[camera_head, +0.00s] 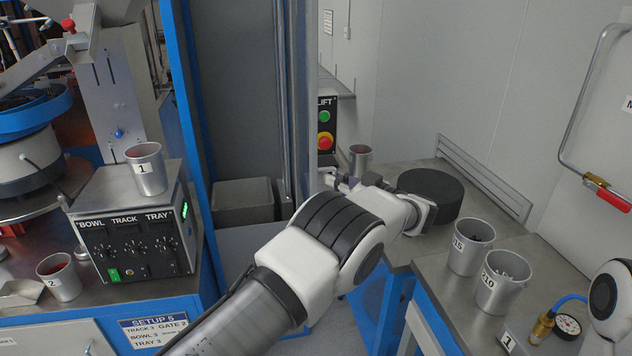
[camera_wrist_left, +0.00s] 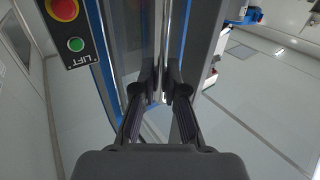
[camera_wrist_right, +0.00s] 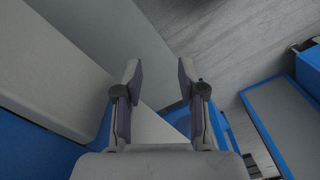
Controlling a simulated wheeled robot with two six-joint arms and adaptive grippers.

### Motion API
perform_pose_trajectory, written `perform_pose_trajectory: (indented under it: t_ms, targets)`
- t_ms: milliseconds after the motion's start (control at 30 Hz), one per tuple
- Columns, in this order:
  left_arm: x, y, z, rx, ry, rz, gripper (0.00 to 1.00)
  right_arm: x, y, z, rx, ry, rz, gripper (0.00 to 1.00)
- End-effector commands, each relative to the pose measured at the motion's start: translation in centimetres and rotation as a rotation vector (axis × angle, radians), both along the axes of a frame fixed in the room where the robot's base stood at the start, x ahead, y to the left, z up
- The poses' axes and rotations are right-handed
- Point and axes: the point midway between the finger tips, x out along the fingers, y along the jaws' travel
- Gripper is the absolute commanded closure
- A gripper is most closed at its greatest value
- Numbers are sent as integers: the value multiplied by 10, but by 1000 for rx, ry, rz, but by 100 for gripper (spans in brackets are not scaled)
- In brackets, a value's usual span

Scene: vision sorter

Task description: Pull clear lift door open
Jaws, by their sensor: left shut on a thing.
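The lift (camera_head: 204,150) stands left of centre in the head view, with a blue frame and a grey interior. Its clear door (camera_head: 299,90) shows as a tall, narrow, see-through panel at the right side of the opening. How far it stands open I cannot tell. My left gripper (camera_head: 334,182) is at the door's right edge, partly hidden by its own wrist. In the left wrist view its fingers (camera_wrist_left: 160,82) are shut on a slim upright door handle (camera_wrist_left: 164,45). My right gripper (camera_wrist_right: 160,74) is open and empty above the floor in the right wrist view.
A LIFT button box (camera_head: 326,125) is mounted right of the door. A steel bench (camera_head: 400,172) carries a black round block (camera_head: 432,194) and metal cups (camera_head: 472,247). A control box (camera_head: 130,235) stands left. A grey bin (camera_head: 243,201) sits inside the lift.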

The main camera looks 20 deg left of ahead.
Motion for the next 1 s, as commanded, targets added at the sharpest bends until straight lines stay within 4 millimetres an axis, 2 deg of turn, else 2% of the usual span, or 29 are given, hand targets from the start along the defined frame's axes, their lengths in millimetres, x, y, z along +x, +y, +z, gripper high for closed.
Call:
perform_pose_trajectory:
  t_ms: [400,867,900,967,1000]
  targets:
    - [19,-20,2,2,-4,-1,100,0,0,-1,0,0,0,60]
    - [20,-21,3,3,-4,-1,100,0,0,-1,0,0,0,60]
    - [20,-21,3,3,-4,-1,86,0,0,-1,0,0,0,60]
    - [20,-21,3,3,-4,-1,64,0,0,-1,0,0,0,60]
    - [20,-21,3,3,-4,-1,63,0,0,-1,0,0,0,60]
